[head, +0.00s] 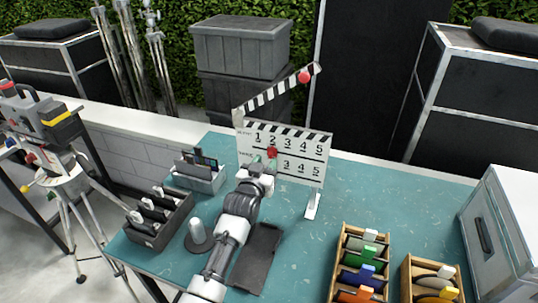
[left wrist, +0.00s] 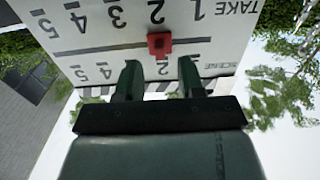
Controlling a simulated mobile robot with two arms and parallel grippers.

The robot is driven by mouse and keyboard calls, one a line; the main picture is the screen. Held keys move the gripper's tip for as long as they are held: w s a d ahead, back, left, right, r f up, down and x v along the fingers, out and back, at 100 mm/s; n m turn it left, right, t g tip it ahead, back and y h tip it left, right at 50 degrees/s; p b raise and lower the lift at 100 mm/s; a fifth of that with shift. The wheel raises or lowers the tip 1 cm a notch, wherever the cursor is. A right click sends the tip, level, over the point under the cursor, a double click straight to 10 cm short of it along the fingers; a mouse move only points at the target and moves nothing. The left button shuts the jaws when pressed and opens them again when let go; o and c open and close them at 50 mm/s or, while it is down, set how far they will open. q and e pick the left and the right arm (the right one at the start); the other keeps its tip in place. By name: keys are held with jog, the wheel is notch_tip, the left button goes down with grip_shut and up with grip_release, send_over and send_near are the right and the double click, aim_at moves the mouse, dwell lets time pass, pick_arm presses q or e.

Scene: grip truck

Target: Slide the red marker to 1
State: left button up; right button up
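The red marker (head: 272,152) sits on the upright white clapperboard (head: 310,171), on the dark line between its two number rows, at about the 2. In the left wrist view the board appears upside down, with the red marker (left wrist: 159,44) near the 2s and the 1 of the lower row to its right. My left gripper (left wrist: 160,64) is open, its two green fingers pointing at the board on either side of the marker's position, with a gap to it. In the head view my left gripper (head: 268,167) is in front of the board, covering part of the lower row. My right gripper is out of view.
The clapper stick (head: 280,90) is raised and has a red round piece at its end. Dark trays (head: 160,220), a grey bin (head: 200,178) and a wooden crate (head: 340,270) stand on the teal table (head: 410,205).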

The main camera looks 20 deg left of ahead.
aim_at(269, 156)
pick_arm(q)
jog(key=shift+w, duration=1.6)
grip_shut()
